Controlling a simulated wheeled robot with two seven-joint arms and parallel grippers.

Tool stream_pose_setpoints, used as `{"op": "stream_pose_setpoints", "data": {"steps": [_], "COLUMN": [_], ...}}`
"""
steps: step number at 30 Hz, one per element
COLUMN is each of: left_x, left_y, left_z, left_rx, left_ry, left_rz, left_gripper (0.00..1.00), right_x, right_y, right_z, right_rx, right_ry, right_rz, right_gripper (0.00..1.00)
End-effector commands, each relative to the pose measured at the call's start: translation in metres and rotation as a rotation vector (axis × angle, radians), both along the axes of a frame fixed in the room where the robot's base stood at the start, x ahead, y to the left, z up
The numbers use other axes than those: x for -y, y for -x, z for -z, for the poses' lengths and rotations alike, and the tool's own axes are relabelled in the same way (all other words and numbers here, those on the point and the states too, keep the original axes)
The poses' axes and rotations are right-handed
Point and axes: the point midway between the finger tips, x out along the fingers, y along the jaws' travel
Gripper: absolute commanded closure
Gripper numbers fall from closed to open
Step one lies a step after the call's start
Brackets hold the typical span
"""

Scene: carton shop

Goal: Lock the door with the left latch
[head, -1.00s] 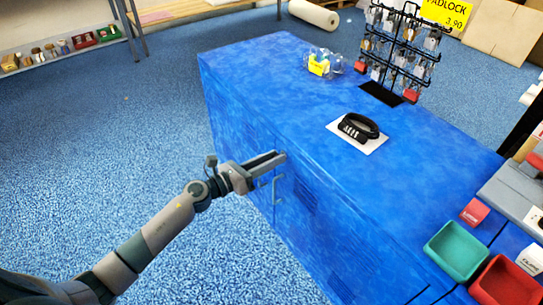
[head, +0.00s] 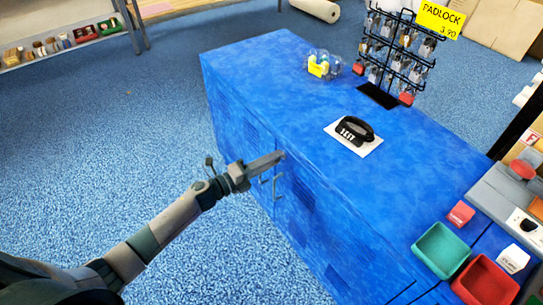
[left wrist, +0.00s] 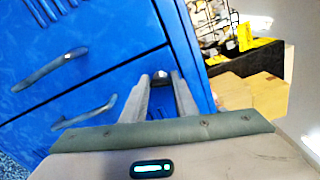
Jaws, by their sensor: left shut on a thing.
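The blue cabinet (head: 330,215) has two front doors with metal bar handles, such as the one at the right (head: 277,188). My left gripper (head: 281,156) reaches the cabinet front just under the top edge, above the handles. In the left wrist view, my left gripper (left wrist: 166,82) has its two fingers on either side of a small dark metal piece (left wrist: 161,76) on the blue front. It looks like the latch and the fingers are shut on it. Its shape is mostly hidden. The two handles (left wrist: 50,70) also show in this view. My right gripper is not in view.
On the cabinet top are a black combination lock (head: 354,130) on a white card, a clear dish (head: 323,65) and a padlock rack (head: 397,60). Green (head: 440,250) and red (head: 487,283) trays stand at the right. The floor before the doors is clear.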

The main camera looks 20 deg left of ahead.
Motion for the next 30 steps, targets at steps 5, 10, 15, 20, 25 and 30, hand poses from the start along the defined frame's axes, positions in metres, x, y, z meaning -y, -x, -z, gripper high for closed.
{"op": "stream_pose_setpoints", "data": {"steps": [5,10,15,20,25,30], "left_x": [-0.001,-0.001,-0.001,-0.001,-0.001,-0.001], "left_y": [-0.001,-0.001,-0.001,-0.001,-0.001,-0.001], "left_z": [-0.001,-0.001,0.001,0.001,0.001,0.001], "left_rx": [-0.084,-0.137,-0.166,-0.175,-0.175,-0.175], "left_ry": [0.105,0.175,0.212,0.224,0.224,0.224], "left_rz": [-0.002,-0.002,-0.002,-0.002,-0.002,-0.002], "left_gripper": [0.96,0.96,0.96,0.96,0.96,0.64], "right_x": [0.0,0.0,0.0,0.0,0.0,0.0], "right_y": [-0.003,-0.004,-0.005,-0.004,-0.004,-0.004], "right_z": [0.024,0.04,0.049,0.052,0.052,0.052], "right_rx": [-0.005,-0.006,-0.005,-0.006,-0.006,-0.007], "right_ry": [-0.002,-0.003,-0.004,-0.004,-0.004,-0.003], "right_rz": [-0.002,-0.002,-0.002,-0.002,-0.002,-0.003], "right_gripper": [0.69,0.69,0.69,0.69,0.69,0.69]}}
